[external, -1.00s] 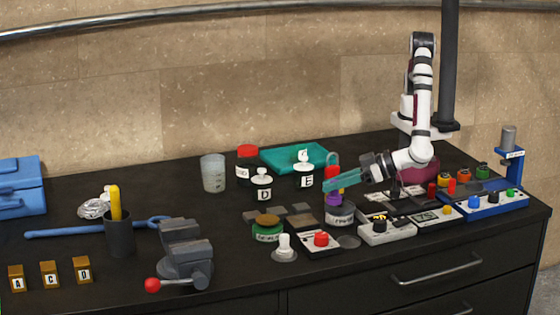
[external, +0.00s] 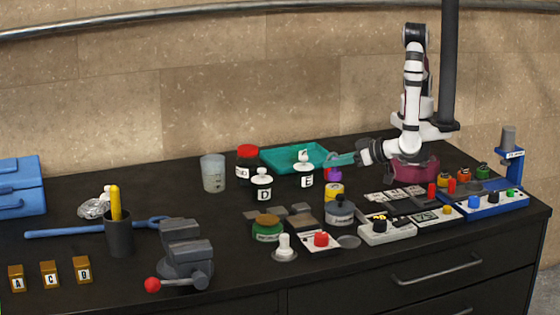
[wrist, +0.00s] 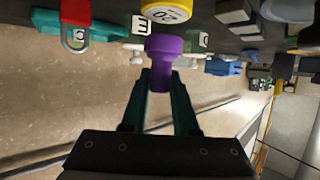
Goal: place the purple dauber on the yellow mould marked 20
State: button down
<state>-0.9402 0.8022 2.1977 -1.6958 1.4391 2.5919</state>
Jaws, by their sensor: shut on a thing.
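My gripper (external: 338,160) has teal fingers, shut on the purple dauber (external: 333,174). In the wrist view the dauber (wrist: 164,50) stands between the fingertips (wrist: 160,80), its wide flat end pointing away from my gripper. In the wrist view the mould (wrist: 172,10) shows past the dauber's wide end, cut by the top edge. A gap shows between them in the wrist view.
White bottles D (external: 262,186) and E (external: 304,176) stand to the left. A red padlock (wrist: 75,38) and the teal tray (external: 285,157) are nearby.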

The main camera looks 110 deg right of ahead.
jog(key=shift+f, duration=1)
jog(key=shift+f, duration=0.1)
jog(key=c, duration=0.7)
grip_release()
